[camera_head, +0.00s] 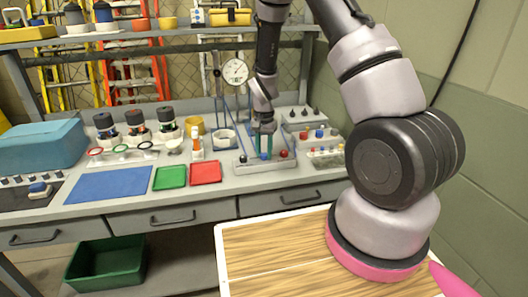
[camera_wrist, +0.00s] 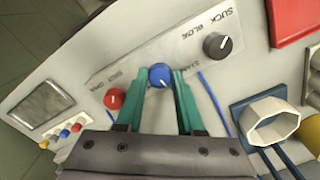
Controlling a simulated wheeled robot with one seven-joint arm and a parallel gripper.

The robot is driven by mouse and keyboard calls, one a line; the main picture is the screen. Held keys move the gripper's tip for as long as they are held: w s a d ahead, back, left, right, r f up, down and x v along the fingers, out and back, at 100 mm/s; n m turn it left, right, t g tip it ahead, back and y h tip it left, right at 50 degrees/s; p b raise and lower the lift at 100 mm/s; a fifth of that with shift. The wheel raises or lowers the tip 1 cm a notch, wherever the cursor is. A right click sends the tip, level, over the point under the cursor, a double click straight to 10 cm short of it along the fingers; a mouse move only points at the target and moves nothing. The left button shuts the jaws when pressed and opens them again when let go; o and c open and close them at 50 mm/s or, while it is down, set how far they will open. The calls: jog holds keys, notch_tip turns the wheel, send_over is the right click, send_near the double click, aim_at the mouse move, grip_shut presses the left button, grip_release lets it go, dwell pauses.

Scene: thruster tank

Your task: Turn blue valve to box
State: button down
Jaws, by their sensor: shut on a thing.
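The blue valve (camera_wrist: 160,74) is a round knob on a pale control panel (camera_wrist: 150,50) in the wrist view. My gripper (camera_wrist: 161,80) has its two teal fingers on either side of the knob, shut on it. A small white mark shows on the knob's near side. Lettering beside the right finger is partly covered, and I cannot read it fully. In the head view my gripper (camera_head: 265,146) points down at the panel (camera_head: 262,164), and the blue valve is mostly hidden by the fingers. No separate box label is readable.
A red knob (camera_wrist: 114,98) sits left of the blue valve, close to the left finger. A black knob (camera_wrist: 217,44) marked SUCK and BLOW sits to the right. A white hexagonal ring (camera_wrist: 270,122) stands nearby. A dial gauge (camera_head: 235,71) stands behind the panel.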

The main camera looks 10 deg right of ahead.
aim_at(264, 154)
jog(key=shift+m, duration=0.8)
jog(key=c, duration=0.5)
grip_release()
jog(key=shift+r, duration=0.1)
notch_tip(264, 154, up, 11)
jog(key=shift+f, duration=0.2)
jog(key=shift+r, duration=0.1)
